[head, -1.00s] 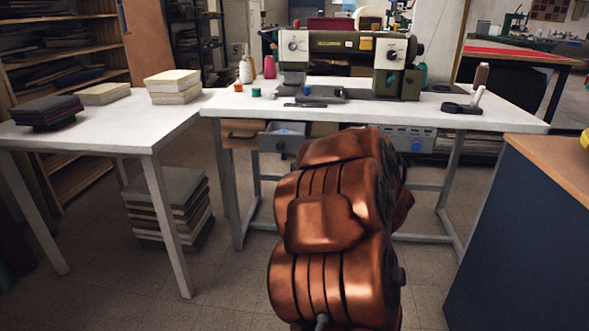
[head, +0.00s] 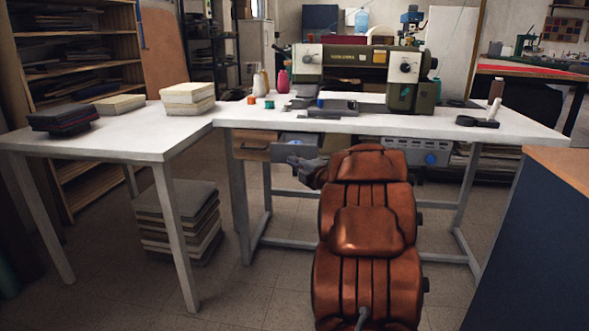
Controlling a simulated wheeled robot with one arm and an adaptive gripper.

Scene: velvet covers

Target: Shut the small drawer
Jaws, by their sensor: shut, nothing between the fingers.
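The small drawer (head: 284,153) is a grey drawer hanging under the white sewing table (head: 460,128), left of my arm. It looks pulled out, with something bluish showing over its front. My gripper (head: 294,161) is dark grey and sits at the right part of the drawer front, hiding some of it. It is shut and empty. I cannot tell whether it touches the drawer front. My copper-coloured arm reaches up to it from the lower middle.
The sewing machine (head: 365,62) stands on the table. Stacked pads (head: 178,222) lie below the left table (head: 120,143). A dark blue cabinet (head: 525,240) stands at right.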

